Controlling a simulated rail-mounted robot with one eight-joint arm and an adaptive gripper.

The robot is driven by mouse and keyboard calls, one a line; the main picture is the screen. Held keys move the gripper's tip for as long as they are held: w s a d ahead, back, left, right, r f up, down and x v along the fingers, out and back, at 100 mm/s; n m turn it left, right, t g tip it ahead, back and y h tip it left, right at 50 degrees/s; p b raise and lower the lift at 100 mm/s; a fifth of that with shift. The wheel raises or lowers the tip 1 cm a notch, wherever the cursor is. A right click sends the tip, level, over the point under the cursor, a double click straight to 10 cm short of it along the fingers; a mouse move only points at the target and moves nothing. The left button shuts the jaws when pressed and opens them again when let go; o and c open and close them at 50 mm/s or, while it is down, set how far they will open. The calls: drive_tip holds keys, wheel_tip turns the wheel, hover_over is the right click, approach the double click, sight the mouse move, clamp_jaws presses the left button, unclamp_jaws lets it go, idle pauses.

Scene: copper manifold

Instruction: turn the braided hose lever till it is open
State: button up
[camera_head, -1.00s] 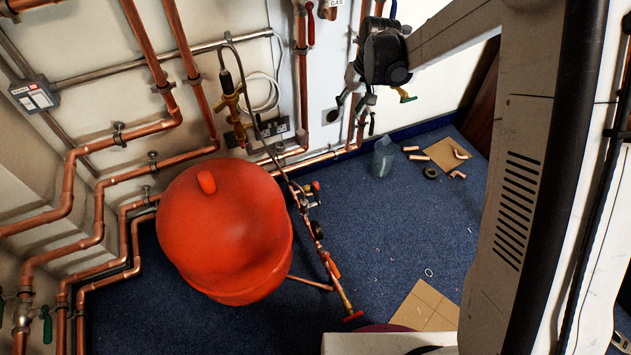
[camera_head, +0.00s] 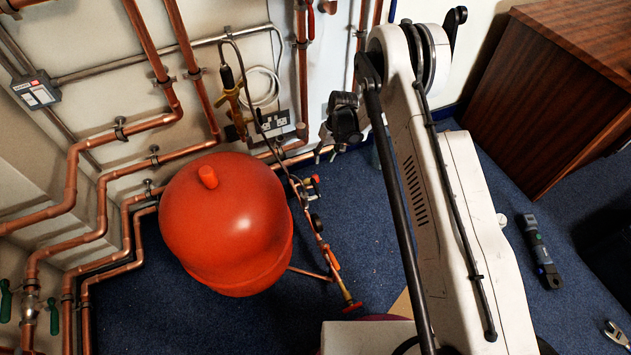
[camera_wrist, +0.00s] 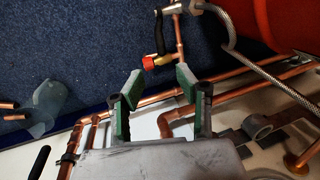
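The braided hose (camera_wrist: 272,82) runs from the upper middle to the lower right in the wrist view. In the head view the hose (camera_head: 258,120) hangs from a brass fitting to pipework beside the red vessel. A black lever (camera_wrist: 159,33) with a red and brass part at its base sits on a copper branch near the hose's upper end. I cannot tell for sure if it is the hose's own lever. My gripper (camera_wrist: 158,86) is open, green-padded fingers apart, with the lever beyond their tips, not touching. In the head view my gripper (camera_head: 342,122) is small and dark, near the wall.
The red vessel (camera_head: 225,225) stands left of my gripper. Copper pipes (camera_wrist: 245,90) run along the wall just beyond the fingers. A wall socket (camera_head: 275,123) is near. A wooden cabinet (camera_head: 550,90) and a tool (camera_head: 540,250) are at right. Blue carpet (camera_wrist: 90,35) lies beyond the pipes.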

sight(315, 183)
drive_tip(key=b+x, duration=0.4)
drive_tip(key=x, duration=1)
drive_tip(key=shift+s+f, duration=0.1)
drive_tip(key=shift+f, duration=0.05)
drive_tip(key=shift+c, duration=0.5)
clamp_jaws()
